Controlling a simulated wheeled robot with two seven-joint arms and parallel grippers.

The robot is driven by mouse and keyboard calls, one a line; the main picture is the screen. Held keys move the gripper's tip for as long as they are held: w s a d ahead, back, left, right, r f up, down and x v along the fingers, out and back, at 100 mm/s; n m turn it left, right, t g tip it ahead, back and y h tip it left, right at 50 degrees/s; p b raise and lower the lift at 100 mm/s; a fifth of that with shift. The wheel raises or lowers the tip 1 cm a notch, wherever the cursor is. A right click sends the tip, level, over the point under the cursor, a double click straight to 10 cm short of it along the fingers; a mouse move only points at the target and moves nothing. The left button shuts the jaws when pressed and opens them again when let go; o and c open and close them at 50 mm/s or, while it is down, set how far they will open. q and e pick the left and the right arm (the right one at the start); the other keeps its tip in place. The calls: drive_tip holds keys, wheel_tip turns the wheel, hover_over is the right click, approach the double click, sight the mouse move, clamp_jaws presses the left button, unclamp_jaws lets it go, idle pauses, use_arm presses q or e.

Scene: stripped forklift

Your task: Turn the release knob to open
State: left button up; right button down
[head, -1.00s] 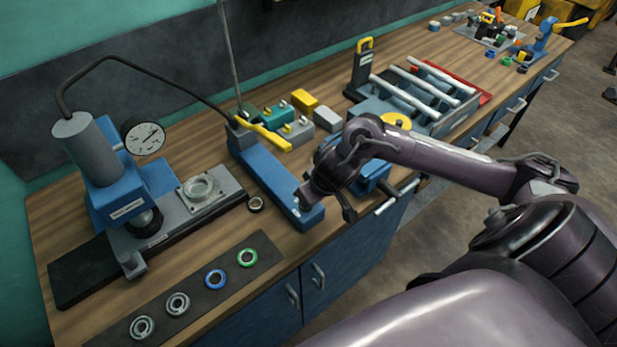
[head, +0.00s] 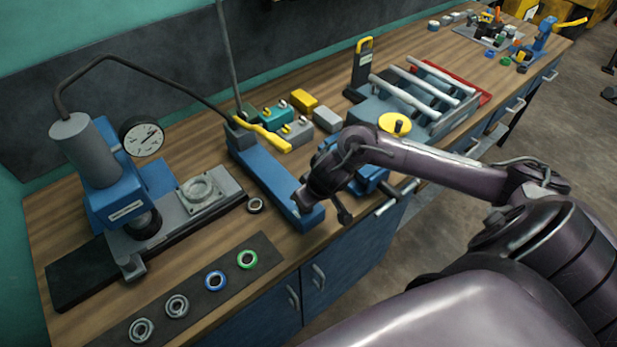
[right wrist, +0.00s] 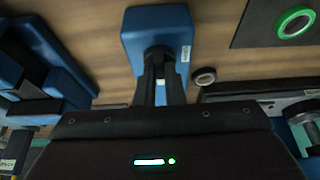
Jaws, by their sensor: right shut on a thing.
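The blue hand pump (head: 265,172) with a yellow lever (head: 263,132) lies on the bench. My right gripper (head: 302,203) is at the pump's near end. In the right wrist view, the gripper (right wrist: 160,58) has its two dark fingers close together against the end of the blue pump body (right wrist: 160,25). They are shut on a small dark part there, which I take to be the release knob. The fingers hide most of it, so its angle cannot be told. My left gripper is in neither view.
A blue press (head: 118,190) with a gauge (head: 142,136) stands at left, joined to the pump by a hose. A dark mat (head: 195,295) with several rings lies in front. A small ring (head: 255,205) lies beside the pump. A vise-like blue tool (head: 372,180) is close right of my wrist.

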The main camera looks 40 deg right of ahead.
drive_tip(key=n, duration=0.1)
drive_tip(key=n+y, duration=0.1)
drive_tip(key=n+p, duration=0.1)
drive_tip(key=shift+d+n+g, duration=0.25)
drive_tip(key=shift+n+g, duration=0.05)
drive_tip(key=shift+n, duration=0.1)
drive_tip(key=n, duration=0.1)
drive_tip(key=n+y, duration=0.1)
drive_tip(key=n, duration=0.1)
drive_tip(key=shift+w+d+n+g+y, duration=0.1)
drive_tip(key=shift+w+n+g+y, duration=0.1)
drive_tip(key=shift+n+g+y, duration=0.1)
drive_tip(key=n, duration=0.2)
drive_tip(key=shift+w+d+n+g+y, duration=0.1)
drive_tip(key=shift+n+g+y, duration=0.3)
drive_tip(key=n+b, duration=0.1)
drive_tip(key=n, duration=0.1)
drive_tip(key=n+g+b, duration=0.1)
drive_tip(key=n, duration=0.1)
drive_tip(key=shift+w+g+y, duration=0.2)
drive_tip(key=shift+g+y, duration=0.1)
drive_tip(key=shift+w+r+n+g, duration=0.1)
drive_tip(key=shift+n+g, duration=0.6)
drive_tip(key=shift+n, duration=1.1)
drive_tip(key=c, duration=1.5)
unclamp_jaws()
